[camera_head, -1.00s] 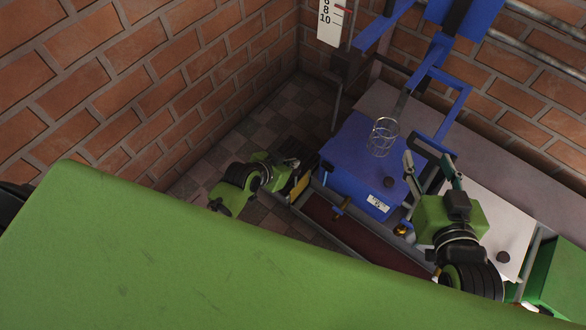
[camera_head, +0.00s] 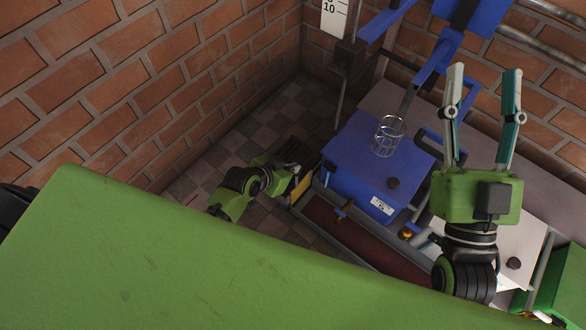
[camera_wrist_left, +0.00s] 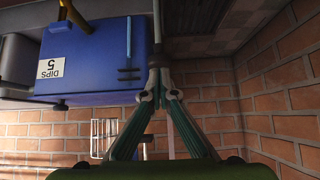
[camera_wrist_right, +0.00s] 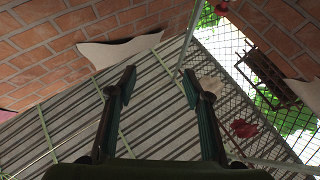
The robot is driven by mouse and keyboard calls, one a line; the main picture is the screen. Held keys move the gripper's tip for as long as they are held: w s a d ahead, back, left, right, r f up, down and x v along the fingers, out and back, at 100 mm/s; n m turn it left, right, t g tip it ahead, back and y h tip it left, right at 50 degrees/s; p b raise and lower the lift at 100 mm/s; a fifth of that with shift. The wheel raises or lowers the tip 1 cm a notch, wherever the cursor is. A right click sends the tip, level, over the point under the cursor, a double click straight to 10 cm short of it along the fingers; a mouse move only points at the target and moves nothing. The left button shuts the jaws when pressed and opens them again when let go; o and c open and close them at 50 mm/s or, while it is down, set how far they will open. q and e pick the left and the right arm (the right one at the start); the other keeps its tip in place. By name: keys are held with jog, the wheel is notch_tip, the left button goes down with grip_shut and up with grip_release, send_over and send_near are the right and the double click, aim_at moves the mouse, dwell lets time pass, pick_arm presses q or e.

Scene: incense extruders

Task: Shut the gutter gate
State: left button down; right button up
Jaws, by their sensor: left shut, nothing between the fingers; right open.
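A long grey-edged channel with a dark red floor (camera_head: 385,258) runs along the front of the blue box (camera_head: 365,165); it looks like the gutter. A yellow plate (camera_head: 301,189) stands at its left end and may be the gate; I cannot tell whether it is open or shut. My left gripper (camera_head: 295,158) is close behind this plate, its fingers hard to make out there. In the left wrist view it (camera_wrist_left: 157,70) is shut and empty, beside the blue box (camera_wrist_left: 95,55). My right gripper (camera_head: 485,90) is open and empty, raised above the right side.
A wire basket (camera_head: 388,136) hangs on a blue arm over the blue box. A white panel (camera_head: 515,235) with a dark knob and a green box (camera_head: 565,285) lie to the right. Brick walls (camera_head: 110,75) close the left and back. Tiled floor (camera_head: 215,160) is open at the left.

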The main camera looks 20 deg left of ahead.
pick_arm(q)
jog(key=shift+f, duration=0.1)
pick_arm(e)
jog(key=shift+s+r+t, duration=0.3)
jog(key=shift+r, duration=0.15)
